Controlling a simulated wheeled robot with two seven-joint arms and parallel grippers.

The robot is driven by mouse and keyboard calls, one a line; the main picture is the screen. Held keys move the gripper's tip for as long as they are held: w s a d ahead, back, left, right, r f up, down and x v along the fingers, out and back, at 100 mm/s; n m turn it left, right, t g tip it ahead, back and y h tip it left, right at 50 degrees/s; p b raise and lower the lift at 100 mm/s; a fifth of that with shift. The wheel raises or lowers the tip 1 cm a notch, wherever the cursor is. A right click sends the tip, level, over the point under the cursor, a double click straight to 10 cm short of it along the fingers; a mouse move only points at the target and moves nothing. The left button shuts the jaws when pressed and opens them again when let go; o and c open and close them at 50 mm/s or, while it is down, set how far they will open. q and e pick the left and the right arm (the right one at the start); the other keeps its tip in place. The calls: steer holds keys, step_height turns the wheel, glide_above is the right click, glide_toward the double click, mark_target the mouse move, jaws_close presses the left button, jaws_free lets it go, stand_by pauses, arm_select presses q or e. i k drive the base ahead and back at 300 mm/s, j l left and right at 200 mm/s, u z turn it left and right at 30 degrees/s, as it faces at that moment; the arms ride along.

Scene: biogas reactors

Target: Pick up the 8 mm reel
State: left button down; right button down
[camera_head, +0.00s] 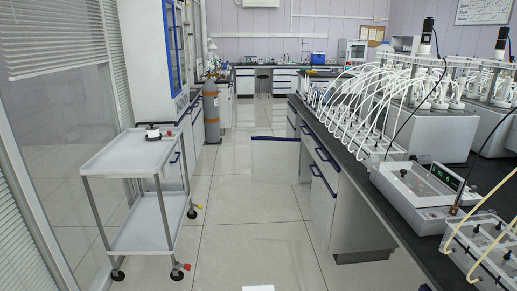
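A small round item, dark with a white top (153,131), sits on the upper tray of a white trolley (110,160) at the left. It looks like a reel, but it is too small for me to read any size on it. A tiny red thing lies beside it on the same tray. No other reel can be made out.
Clear tiled floor (235,225) runs between the trolley and the long dark bench (345,165) on the right. A drawer (276,138) juts from that bench into the aisle. A grey gas cylinder (211,115) stands beyond the trolley. Reactors with white tubes crowd the bench.

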mark_target(153, 131)
steer(key=i+z, duration=0.1)
steer(key=i, duration=0.5)
steer(key=i+j+z, duration=0.1)
steer(key=i, duration=0.45)
steer(key=i+j+z, duration=0.1)
steer(key=i, duration=0.45)
steer(key=i+j, duration=0.25)
steer(key=i, duration=0.35)
steer(key=i+j+z, duration=0.2)
steer(key=i+z, duration=0.15)
steer(key=i, duration=0.15)
steer(key=i+j+z, duration=0.35)
steer(key=i+u, duration=0.1)
steer(key=u, duration=2.15)
